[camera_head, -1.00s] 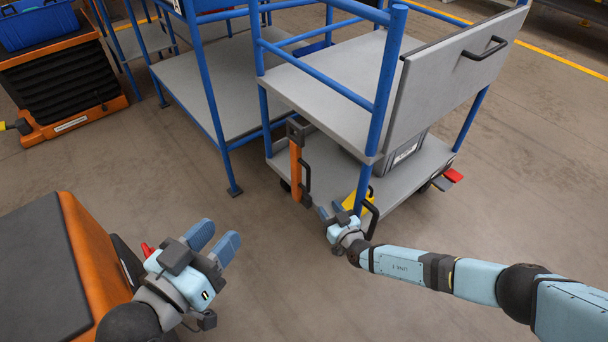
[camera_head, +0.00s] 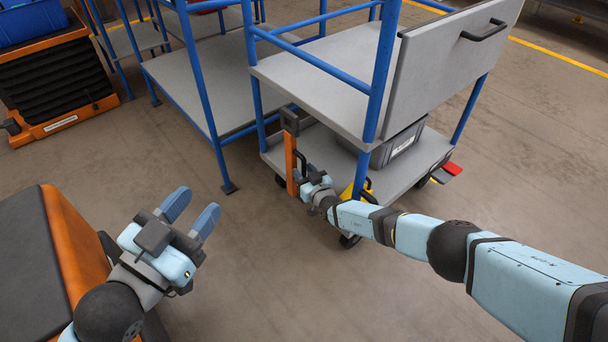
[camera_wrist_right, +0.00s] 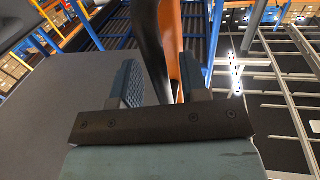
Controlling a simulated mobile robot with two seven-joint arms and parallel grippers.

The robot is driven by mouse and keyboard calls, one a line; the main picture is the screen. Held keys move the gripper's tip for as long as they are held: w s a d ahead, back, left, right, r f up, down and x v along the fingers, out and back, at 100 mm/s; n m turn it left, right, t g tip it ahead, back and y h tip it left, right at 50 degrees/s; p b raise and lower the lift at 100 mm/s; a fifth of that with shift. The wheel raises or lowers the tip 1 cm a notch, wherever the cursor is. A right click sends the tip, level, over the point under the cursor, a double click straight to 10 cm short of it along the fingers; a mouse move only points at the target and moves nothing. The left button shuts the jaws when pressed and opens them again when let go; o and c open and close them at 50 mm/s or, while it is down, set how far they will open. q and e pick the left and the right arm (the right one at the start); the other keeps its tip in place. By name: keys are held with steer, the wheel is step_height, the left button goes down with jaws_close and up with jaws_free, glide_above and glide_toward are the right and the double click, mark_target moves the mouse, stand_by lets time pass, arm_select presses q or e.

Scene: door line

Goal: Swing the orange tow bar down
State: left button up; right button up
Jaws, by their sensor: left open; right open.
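The orange tow bar (camera_head: 291,160) stands upright at the near left corner of the blue and grey cart (camera_head: 330,93), with a dark coupling at its top. Its black loop handle stands out beside it. My right gripper (camera_head: 309,177) is at the bar, by the handle. In the right wrist view the black handle (camera_wrist_right: 150,45) and the orange bar (camera_wrist_right: 173,45) run up between the two open fingers (camera_wrist_right: 163,84); I cannot tell if either touches. My left gripper (camera_head: 192,212) is open and empty above the floor at the left.
A grey bin (camera_head: 395,145) sits on the cart's lower shelf. A red pedal (camera_head: 453,168) is at its right. Another blue-framed cart (camera_head: 215,80) stands close on the left. An orange and black machine (camera_head: 60,80) is at far left. The front floor is clear.

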steer(key=shift+c, duration=0.5)
jaws_close()
steer(key=s+a+f+n+y, duration=0.1)
steer(key=s+a+f+n, duration=0.1)
steer(key=s+a+n, duration=0.3)
steer(key=shift+a+f+n+t, duration=0.4)
steer(key=shift+a+n, duration=0.6)
steer(key=shift+n, duration=0.1)
steer(key=shift+s, duration=0.1)
